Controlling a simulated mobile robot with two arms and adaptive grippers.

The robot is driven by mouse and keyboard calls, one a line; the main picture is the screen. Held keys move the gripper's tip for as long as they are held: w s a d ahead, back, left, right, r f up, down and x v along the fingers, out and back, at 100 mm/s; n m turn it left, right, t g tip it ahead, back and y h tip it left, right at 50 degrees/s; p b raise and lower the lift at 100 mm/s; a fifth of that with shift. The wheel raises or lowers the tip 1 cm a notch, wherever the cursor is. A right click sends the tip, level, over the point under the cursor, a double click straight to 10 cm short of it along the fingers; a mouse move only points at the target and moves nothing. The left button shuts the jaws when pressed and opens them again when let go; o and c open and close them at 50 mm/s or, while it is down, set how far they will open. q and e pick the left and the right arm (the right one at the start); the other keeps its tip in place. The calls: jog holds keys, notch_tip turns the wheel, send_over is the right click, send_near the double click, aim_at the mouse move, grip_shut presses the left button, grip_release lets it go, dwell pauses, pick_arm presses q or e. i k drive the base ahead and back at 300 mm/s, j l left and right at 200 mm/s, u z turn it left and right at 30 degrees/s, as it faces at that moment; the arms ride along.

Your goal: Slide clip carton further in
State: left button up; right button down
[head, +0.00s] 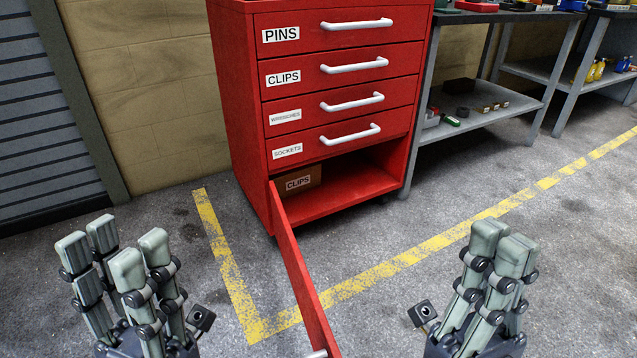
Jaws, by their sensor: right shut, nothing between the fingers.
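The clip carton (299,182), a brown box labelled CLIPS, sits in the open bottom compartment of the red cabinet (243,130), at its left side. Its front label faces out; the rest of it lies back in the compartment. The compartment's red door (303,283) is swung open toward me. My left gripper (115,245) is open and empty, over the floor to the left of the door. My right gripper (503,245) is shut and empty, over the floor to the right of the door. Both are well apart from the carton.
The compartment floor (345,191) right of the carton is bare. Closed drawers with white handles (350,132) are above it. A grey workbench with a lower shelf (490,118) stands to the right. The open door divides the floor space in front; yellow lines (400,262) mark the floor.

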aim_at(289, 182)
jog(key=i+l+u, duration=0.15)
jog(key=l+u, duration=0.25)
jog(key=l, duration=0.9)
jog(key=l+u, duration=0.4)
jog(key=l, duration=0.85)
jog(key=i+l+u, duration=0.45)
jog(key=i+l, duration=0.25)
jog(key=l, duration=0.15)
jog(key=i+l+u, duration=0.25)
jog(key=l, duration=0.25)
jog(key=i+l, duration=0.25)
jog(key=i, duration=0.15)
